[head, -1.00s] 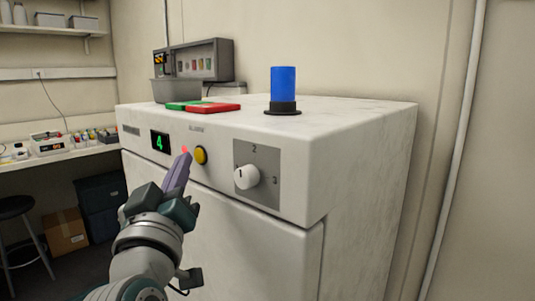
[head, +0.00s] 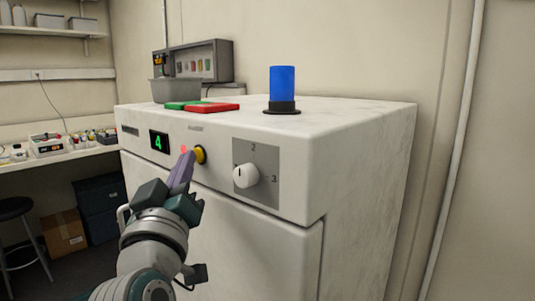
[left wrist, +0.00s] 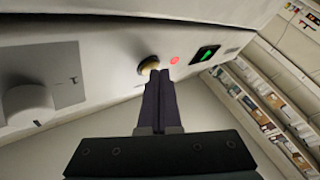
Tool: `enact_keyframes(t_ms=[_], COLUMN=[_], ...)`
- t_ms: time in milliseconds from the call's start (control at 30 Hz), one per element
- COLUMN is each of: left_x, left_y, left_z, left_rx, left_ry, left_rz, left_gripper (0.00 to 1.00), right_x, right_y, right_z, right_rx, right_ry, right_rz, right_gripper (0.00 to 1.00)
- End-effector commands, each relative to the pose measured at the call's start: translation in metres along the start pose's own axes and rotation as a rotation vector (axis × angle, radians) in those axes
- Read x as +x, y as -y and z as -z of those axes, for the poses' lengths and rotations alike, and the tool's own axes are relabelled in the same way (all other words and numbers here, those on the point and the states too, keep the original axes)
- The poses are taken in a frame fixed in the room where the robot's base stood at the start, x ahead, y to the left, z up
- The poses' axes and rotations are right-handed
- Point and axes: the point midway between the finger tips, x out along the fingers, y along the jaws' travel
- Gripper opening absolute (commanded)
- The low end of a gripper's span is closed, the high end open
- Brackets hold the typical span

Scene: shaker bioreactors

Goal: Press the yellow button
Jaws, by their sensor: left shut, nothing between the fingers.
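The yellow button (head: 200,155) is on the front panel of the white machine (head: 350,140), between a red light (head: 183,149) and a white dial (head: 246,176). My left gripper (head: 189,155) is shut and empty, its fingertips at the button's left edge in the head view. In the left wrist view the closed fingertips (left wrist: 157,73) sit just below the button (left wrist: 148,65) and overlap its lower edge. I cannot tell whether they touch it. My right gripper is not in view.
A green "4" display (head: 159,142) is left of the red light. On the machine's top are a blue cylinder (head: 283,88), a red and green flat piece (head: 212,107) and a grey bin (head: 176,91). A stool (head: 18,210) stands at left.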

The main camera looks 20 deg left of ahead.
Motion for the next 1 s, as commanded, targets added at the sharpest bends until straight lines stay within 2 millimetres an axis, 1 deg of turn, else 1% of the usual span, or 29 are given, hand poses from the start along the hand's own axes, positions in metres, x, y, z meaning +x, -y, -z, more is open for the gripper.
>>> enact_keyframes(t_ms=[400,667,1000], left_x=[0.0015,-0.0052,-0.0075], left_y=[-0.0012,0.0031,0.0052], left_z=[-0.0012,0.0045,0.0057], left_rx=[0.0,0.0,0.0], left_ry=[0.001,0.002,0.001], left_rz=[0.0,0.0,0.0], left_gripper=[0.0,0.0,0.0], right_x=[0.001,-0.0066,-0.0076], right_y=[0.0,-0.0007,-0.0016], right_z=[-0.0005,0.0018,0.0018], right_rx=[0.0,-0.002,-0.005], right_ry=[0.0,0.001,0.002], right_rz=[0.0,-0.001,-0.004], right_gripper=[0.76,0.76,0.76])
